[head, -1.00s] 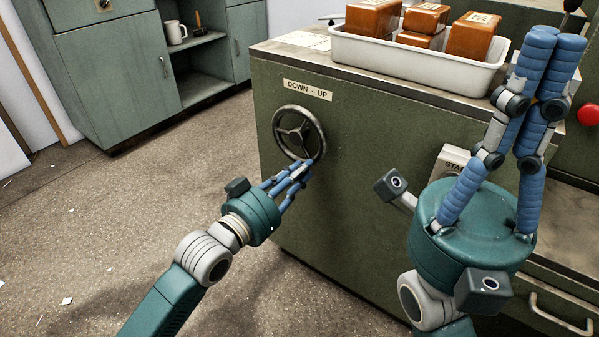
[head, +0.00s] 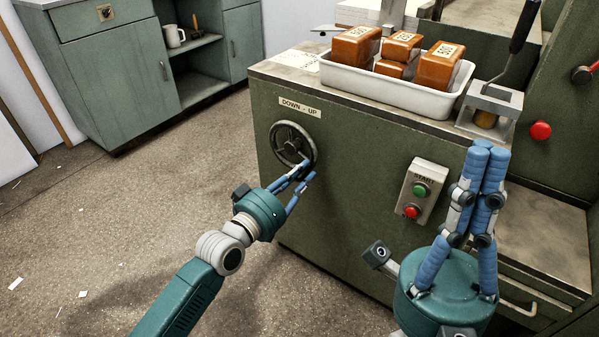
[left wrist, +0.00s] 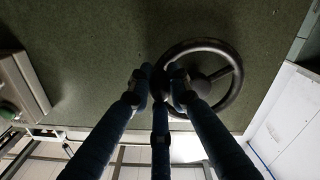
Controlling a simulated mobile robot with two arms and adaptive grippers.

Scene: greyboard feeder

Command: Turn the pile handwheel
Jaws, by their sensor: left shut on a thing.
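The pile handwheel (head: 291,145) is a dark spoked wheel on the green machine front, under the "DOWN - UP" label (head: 299,107). My right gripper (head: 485,152) points up, fingers together and empty, in front of the machine's right part.
A start/stop box (head: 422,191) with green and red buttons is right of the wheel. A white tray (head: 390,91) with orange-brown packs stands on the machine top. A red knob (head: 541,130) is further right. Green cabinets (head: 110,75) stand behind open floor at left.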

